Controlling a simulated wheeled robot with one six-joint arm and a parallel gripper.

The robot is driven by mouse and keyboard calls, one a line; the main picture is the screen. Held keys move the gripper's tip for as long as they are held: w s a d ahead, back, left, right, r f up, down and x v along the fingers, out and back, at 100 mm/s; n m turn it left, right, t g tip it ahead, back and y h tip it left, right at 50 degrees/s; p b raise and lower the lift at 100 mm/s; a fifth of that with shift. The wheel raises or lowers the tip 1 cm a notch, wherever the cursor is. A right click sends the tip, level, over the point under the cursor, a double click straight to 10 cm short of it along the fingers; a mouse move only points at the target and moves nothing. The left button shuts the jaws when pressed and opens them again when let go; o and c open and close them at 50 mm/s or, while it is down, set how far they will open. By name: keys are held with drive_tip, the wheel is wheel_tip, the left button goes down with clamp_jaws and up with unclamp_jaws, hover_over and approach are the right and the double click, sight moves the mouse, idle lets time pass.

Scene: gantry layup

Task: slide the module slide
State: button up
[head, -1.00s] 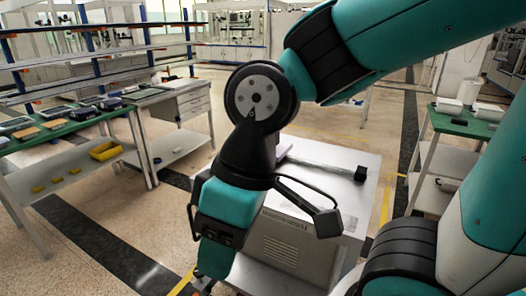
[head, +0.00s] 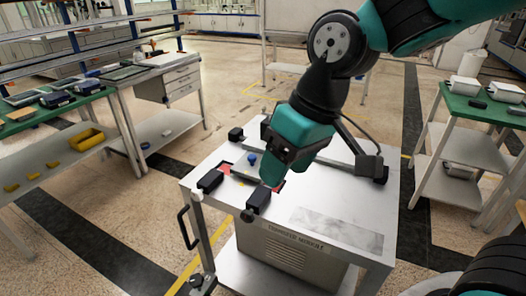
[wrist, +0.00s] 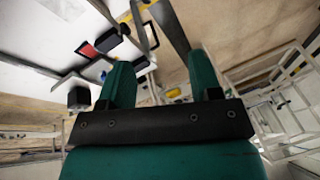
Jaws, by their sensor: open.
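The module slide appears to be the small grey plate (head: 245,170) with a blue knob (head: 252,157), lying on top of the white cart (head: 340,205). Red patches (head: 224,169) show beside it. Black blocks stand around it, one at the left (head: 210,182) and one in front (head: 259,199). My gripper (head: 268,178) is over the cart top near the plate, its fingertips partly hidden by my wrist. In the wrist view my gripper (wrist: 162,75) is open with nothing between its fingers. A blue spot, likely the knob (wrist: 103,75), shows left of the left finger.
The cart has a black handle (head: 185,227) on its left side. A rail (head: 330,155) runs along its back. A green bench with a yellow bin (head: 86,139) stands left, another green bench (head: 490,112) right. Floor between is clear.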

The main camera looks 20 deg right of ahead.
drive_tip(key=w+d+f+m+t+h, duration=0.1)
drive_tip(key=w+m, duration=0.1)
drive_tip(key=w, duration=0.7)
drive_tip(key=w+d+f+m+t+h, duration=0.1)
drive_tip(key=w+f, duration=0.1)
drive_tip(key=w, duration=0.7)
drive_tip(key=m+t+h+p, duration=0.1)
drive_tip(key=m, duration=0.1)
approach(252, 157)
drive_tip(key=shift+h, duration=0.3)
drive_tip(key=p+x, duration=0.1)
drive_tip(key=x, duration=0.3)
drive_tip(key=p+x, duration=0.2)
drive_tip(key=x, duration=0.2)
drive_tip(key=shift+w+a+f, duration=0.2)
drive_tip(key=shift+f, duration=0.05)
drive_tip(key=shift+w+f, duration=0.15)
drive_tip(key=shift+f, duration=0.2)
drive_tip(key=shift+c, duration=0.2)
clamp_jaws()
